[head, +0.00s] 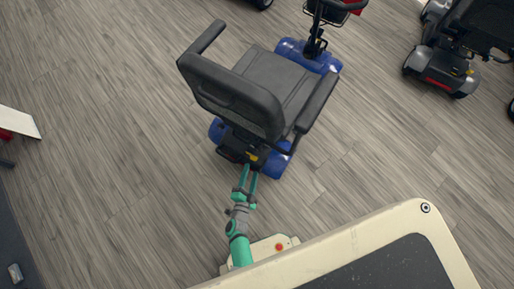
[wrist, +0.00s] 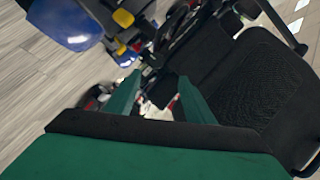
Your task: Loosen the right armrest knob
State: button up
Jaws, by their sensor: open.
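A blue scooter stands ahead in the head view, seen from behind and above, with its black seat back (head: 230,97) towards me. Its right armrest (head: 317,100) runs along the right side of the seat. I cannot make out the armrest knob for certain in either view. My gripper (head: 251,170) is open and empty, close behind the scooter's rear, below the seat back. In the wrist view my gripper's (wrist: 160,80) green fingers are spread apart, with dark scooter parts beyond. A black mesh surface (wrist: 265,85) fills the right side there.
Yellow parts (wrist: 123,18) and a blue cover (wrist: 62,25) show at the upper left of the wrist view. Another scooter (head: 440,70) stands at the upper right. Wood-look floor (head: 110,130) is clear to the left.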

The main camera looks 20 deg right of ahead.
aim_at(258, 150)
jog(key=x, duration=1.2)
jog(key=shift+s+d+f, duration=0.15)
jog(key=shift+s+f, duration=0.1)
jog(key=shift+f, duration=0.1)
jog(key=c, duration=1)
